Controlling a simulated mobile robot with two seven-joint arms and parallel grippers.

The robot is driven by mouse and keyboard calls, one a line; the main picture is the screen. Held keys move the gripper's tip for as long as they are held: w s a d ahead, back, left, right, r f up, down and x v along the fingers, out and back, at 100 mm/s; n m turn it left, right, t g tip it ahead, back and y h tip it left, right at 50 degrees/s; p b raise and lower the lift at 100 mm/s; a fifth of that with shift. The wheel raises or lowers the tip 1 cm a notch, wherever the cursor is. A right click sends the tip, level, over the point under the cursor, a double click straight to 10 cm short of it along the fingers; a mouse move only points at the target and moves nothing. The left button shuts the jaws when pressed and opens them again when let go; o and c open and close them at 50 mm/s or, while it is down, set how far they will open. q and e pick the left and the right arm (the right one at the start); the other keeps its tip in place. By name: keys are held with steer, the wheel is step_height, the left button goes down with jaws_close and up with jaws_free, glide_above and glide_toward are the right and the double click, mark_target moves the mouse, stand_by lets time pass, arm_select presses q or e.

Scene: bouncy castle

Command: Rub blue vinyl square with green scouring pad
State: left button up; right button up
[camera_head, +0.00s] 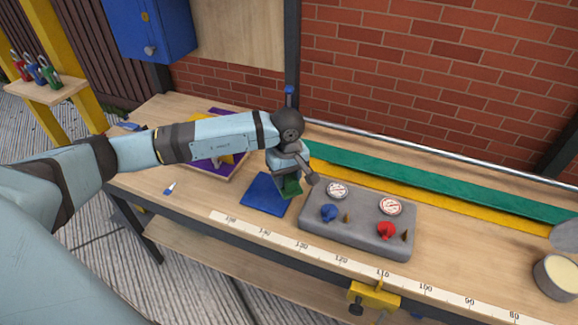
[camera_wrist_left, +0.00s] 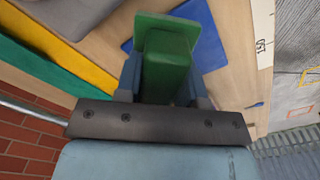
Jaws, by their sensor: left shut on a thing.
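The blue vinyl square (camera_head: 266,195) lies flat on the wooden bench, left of the grey block. It also shows in the left wrist view (camera_wrist_left: 207,38), beyond the pad. The green scouring pad (camera_head: 291,186) is in my left gripper (camera_head: 290,177), at the right edge of the square. In the left wrist view the pad (camera_wrist_left: 166,65) has a green grip block held between the two fingers. Whether the pad touches the square I cannot tell. My right gripper is not in view.
A grey block (camera_head: 350,238) with blue and red knobs stands close on the right. Green (camera_head: 440,182) and yellow strips run along the back. A measuring tape (camera_head: 340,262) lines the front edge. A round tin (camera_head: 557,277) stands far right.

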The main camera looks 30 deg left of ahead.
arm_select(q)
steer(key=shift+r+p, duration=0.45)
steer(key=shift+r, duration=1)
